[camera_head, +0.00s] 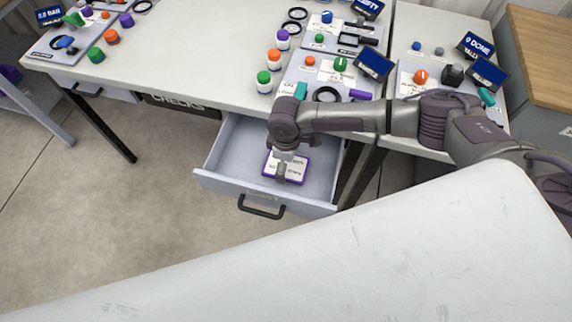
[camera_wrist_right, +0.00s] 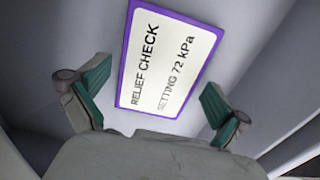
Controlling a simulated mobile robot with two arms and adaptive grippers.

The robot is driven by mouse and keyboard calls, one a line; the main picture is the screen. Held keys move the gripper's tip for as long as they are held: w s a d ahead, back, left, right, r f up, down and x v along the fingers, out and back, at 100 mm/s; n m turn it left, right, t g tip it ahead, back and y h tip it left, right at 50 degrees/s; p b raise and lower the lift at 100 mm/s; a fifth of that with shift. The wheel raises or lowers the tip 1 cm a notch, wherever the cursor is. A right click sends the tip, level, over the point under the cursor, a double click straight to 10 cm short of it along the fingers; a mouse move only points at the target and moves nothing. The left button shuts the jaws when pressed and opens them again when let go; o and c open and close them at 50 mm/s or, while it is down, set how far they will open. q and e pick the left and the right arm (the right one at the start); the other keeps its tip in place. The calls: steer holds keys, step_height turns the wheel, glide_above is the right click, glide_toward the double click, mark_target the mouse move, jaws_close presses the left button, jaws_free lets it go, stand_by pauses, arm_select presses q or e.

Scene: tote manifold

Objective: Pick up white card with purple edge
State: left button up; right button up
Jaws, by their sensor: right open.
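The white card with a purple edge (camera_head: 297,168) lies on the floor of an open drawer (camera_head: 225,160). In the right wrist view the card (camera_wrist_right: 168,58) reads "RELIEF CHECK SETTING 72 kPa". My right gripper (camera_head: 285,172) reaches down into the drawer over the card and hides part of it in the head view. In the wrist view the right gripper (camera_wrist_right: 153,100) is open, with its green-padded fingers on either side of the card's near end. I see no contact between fingers and card. My left gripper is not in view.
The drawer's front wall with a dark handle (camera_head: 262,208) faces the free floor. Above it, the workbench (camera_head: 190,60) carries panels, rings and several coloured-capped containers (camera_head: 274,59). A large white surface (camera_head: 330,270) fills the foreground. Drawer walls stand close around my right gripper.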

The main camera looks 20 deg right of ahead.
steer(key=shift+c, duration=0.2)
steer(key=c, duration=0.8)
steer(key=shift+c, duration=0.3)
steer(key=shift+r, duration=0.1)
